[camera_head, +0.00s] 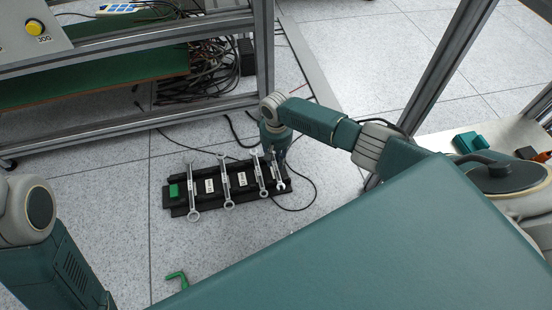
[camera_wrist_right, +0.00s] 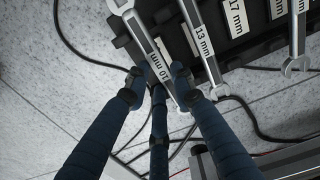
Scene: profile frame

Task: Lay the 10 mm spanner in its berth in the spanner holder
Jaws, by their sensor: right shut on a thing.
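The 10 mm spanner (camera_wrist_right: 152,48) is held between the fingers of my right gripper (camera_wrist_right: 160,90); its label shows in the right wrist view. In the head view this spanner (camera_head: 279,178) is at the right end of the black spanner holder (camera_head: 168,200), below my right gripper (camera_head: 274,152). The 13 mm spanner (camera_wrist_right: 202,42) lies right beside it, slightly apart. I cannot tell whether the held spanner touches the holder; the fingers hide part of it. My left gripper is out of view.
Other spanners (camera_head: 227,182) lie across the holder, with white size labels between them. A green hooked object (camera_head: 177,278) lies on the floor in front. Black cables run around the holder. A metal-framed bench (camera_head: 262,60) stands behind. Floor left of the holder is clear.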

